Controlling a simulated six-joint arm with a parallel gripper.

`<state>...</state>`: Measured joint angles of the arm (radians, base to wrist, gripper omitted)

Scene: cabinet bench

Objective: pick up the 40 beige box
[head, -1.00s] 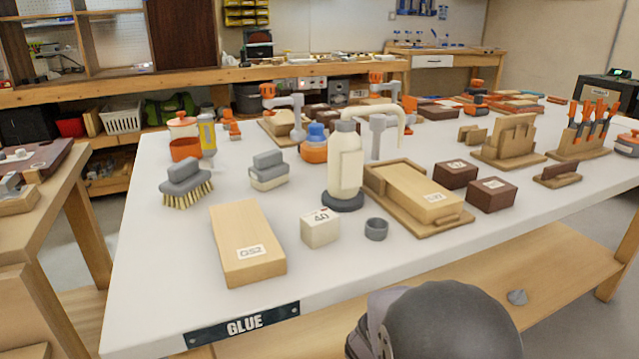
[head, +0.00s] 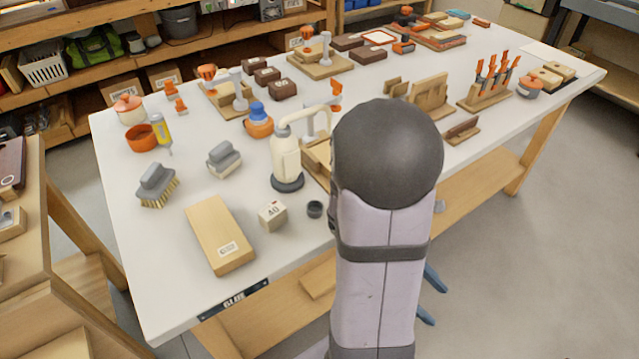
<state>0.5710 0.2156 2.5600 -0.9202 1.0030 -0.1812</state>
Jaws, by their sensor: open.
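The beige box marked 40 (head: 272,217) is a small cube-like block near the front edge of the white table. It sits upright, apart from its neighbours. It stands to the right of a long wooden box (head: 219,236) with a label and to the left of a small dark grey cup (head: 315,209). My gripper cannot be made out. My arm, with a dark rounded joint and pale link, fills the right-centre foreground and hides part of the table to the right of the cup.
A cream pump bottle (head: 286,163) on a dark round base stands just behind the beige box. Two brushes or scrubbers, one with bristles (head: 157,186) and one grey and white (head: 224,158), lie behind left. The front-left table corner (head: 165,310) is clear.

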